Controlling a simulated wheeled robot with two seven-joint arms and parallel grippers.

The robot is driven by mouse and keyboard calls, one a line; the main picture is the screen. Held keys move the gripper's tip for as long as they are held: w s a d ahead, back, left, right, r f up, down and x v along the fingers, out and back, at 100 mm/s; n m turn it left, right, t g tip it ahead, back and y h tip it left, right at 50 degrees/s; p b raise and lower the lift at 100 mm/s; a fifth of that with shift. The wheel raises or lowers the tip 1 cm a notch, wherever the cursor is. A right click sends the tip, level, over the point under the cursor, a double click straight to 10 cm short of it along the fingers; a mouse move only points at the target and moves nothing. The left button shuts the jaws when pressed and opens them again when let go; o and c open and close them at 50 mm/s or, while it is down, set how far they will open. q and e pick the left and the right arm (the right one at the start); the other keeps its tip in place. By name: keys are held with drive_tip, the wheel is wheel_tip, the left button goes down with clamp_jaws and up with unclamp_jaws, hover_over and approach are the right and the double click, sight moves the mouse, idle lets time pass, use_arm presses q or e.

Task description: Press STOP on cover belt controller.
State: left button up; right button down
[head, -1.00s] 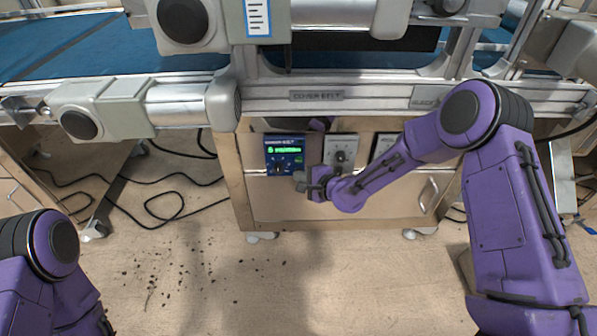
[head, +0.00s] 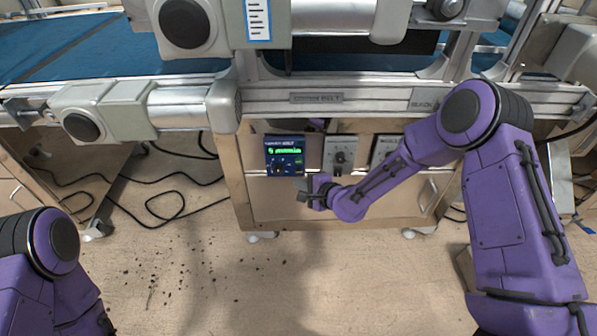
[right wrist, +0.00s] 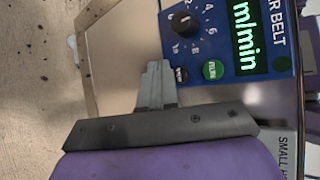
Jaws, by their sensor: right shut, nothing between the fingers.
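The cover belt controller (head: 284,155) is a blue panel with a lit green display, on the front of the cabinet under the conveyor. In the right wrist view, the controller (right wrist: 225,40) shows a black dial (right wrist: 183,22), a green button (right wrist: 212,70) and a small dark button (right wrist: 180,75) with pale lettering too small to read surely. My right gripper (head: 303,195) is shut and empty, just below and right of the panel. In the right wrist view its fingertips (right wrist: 158,66) appear just left of the dark button; contact cannot be told. My left gripper is out of view.
A grey controller with a knob (head: 340,154) stands right of the blue one, with another panel (head: 385,147) beyond it. The conveyor's metal rail (head: 380,96) and a motor (head: 150,108) overhang the cabinet (head: 270,205). Dark cables and scattered dark bits lie on the floor.

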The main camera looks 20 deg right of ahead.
drive_tip(key=s, duration=0.2)
drive_tip(key=s+a+p, duration=0.1)
drive_tip(key=s, duration=0.1)
idle(0.8)
drive_tip(key=s+d+f+n+g+h, duration=0.3)
drive_tip(key=s+d+f, duration=0.15)
drive_tip(key=s, duration=0.75)
drive_tip(key=s+d+f+n+g+h, duration=0.3)
drive_tip(key=s+d+f+n, duration=0.15)
drive_tip(key=s, duration=0.65)
drive_tip(key=s+d+f+n+g+h, duration=0.35)
drive_tip(key=s+f, duration=0.25)
drive_tip(key=s, duration=0.6)
wheel_tip(320, 180, up, 22)
drive_tip(key=m+p, duration=0.1)
drive_tip(key=p, duration=2)
drive_tip(key=shift+w+d+f+t+y+p, duration=0.2)
drive_tip(key=shift+d+t+y+p, duration=0.1)
drive_tip(key=shift+t+y, duration=0.15)
